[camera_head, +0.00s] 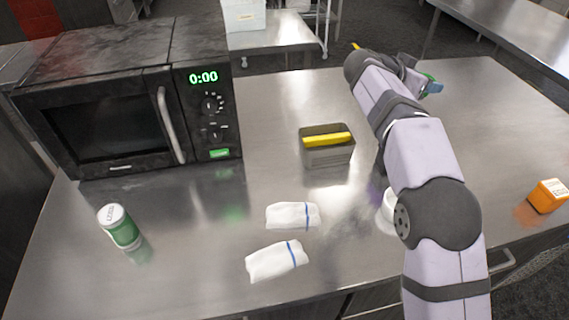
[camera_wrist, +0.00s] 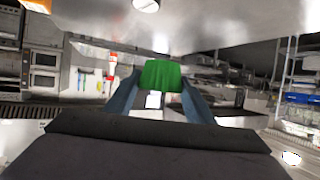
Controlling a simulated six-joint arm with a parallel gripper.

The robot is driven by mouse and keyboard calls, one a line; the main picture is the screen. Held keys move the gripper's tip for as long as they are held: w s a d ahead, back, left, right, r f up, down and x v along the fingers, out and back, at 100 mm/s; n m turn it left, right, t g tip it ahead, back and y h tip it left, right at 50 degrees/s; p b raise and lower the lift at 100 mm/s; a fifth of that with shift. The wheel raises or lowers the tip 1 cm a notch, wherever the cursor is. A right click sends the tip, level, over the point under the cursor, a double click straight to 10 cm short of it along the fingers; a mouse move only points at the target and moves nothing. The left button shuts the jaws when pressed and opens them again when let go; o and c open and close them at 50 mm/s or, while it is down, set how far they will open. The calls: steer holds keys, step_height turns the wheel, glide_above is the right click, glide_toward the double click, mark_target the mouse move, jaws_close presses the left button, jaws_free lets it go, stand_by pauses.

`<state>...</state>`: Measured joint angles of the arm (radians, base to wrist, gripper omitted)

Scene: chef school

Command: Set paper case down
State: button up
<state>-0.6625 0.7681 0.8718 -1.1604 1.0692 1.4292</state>
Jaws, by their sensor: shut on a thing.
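A small green thing, which I take to be the paper case (camera_wrist: 160,75), is held between the two blue-grey fingers of my gripper (camera_wrist: 160,88) in the wrist view. It looks flat-faced and slightly flared. In the head view, my gripper (camera_head: 430,86) is at the far right part of the steel counter, beyond my bent arm, with a bit of green showing at its fingers. My wrist hides part of it. I cannot tell whether the green thing touches the counter.
A grey bin (camera_head: 327,153) with a yellow thing (camera_head: 327,139) across it stands mid-counter. Two white cloths (camera_head: 292,216), a green-labelled can (camera_head: 120,227), an orange box (camera_head: 548,196) and a black microwave (camera_head: 110,115) are around. A white round thing (camera_head: 387,212) is partly behind my arm.

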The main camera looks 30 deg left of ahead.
steer(key=s+a+n+y, duration=0.25)
steer(key=s+a, duration=0.45)
steer(key=a, duration=0.5)
steer(key=n+y, duration=0.7)
steer(key=y, duration=0.1)
glide_above(267, 165)
step_height(267, 165, down, 10)
steer(key=shift+f+p, duration=0.9)
steer(key=shift+f, duration=4.05)
steer(key=shift+f+b, duration=0.25)
steer(key=shift+b, duration=0.25)
